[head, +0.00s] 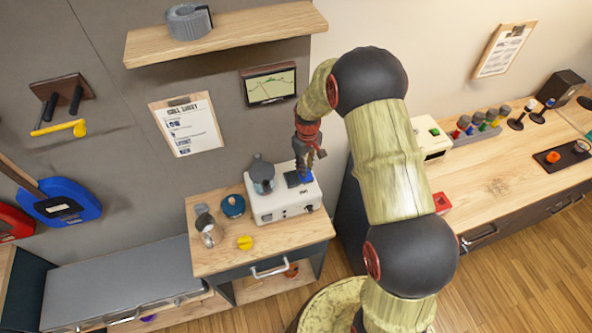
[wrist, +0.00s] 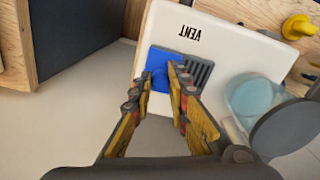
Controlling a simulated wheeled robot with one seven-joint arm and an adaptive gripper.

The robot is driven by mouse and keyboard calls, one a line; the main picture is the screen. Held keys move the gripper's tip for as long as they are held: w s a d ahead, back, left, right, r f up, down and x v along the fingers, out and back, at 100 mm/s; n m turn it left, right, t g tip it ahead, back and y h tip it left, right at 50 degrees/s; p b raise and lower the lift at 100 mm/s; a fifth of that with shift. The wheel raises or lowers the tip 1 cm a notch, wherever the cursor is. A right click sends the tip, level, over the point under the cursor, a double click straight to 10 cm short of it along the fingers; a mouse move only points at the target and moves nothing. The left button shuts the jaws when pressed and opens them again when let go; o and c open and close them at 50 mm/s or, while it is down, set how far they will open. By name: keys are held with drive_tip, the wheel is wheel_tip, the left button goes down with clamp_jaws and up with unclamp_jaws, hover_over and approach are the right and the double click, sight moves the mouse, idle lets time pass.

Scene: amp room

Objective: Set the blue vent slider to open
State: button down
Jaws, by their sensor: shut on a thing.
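The blue vent slider (wrist: 163,57) sits on top of a white box (wrist: 225,35) marked VENT, which reads upside down in the wrist view. The slider covers the left part of a dark slatted grille (wrist: 201,73), and the slats to its right are bare. My gripper (wrist: 161,77) is shut on the slider's small blue knob, one finger on each side. In the head view, my gripper (head: 303,170) reaches down to the blue slider (head: 293,180) at the back of the white box (head: 283,205). There my fingers partly hide the slider.
A screen (head: 270,85) hangs on the wall behind.

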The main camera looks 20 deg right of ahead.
drive_tip(key=shift+d, duration=0.1)
drive_tip(key=c, duration=1.7)
unclamp_jaws()
drive_tip(key=shift+d, duration=0.15)
wheel_tip(320, 180, up, 12)
drive_tip(key=shift+f, duration=0.1)
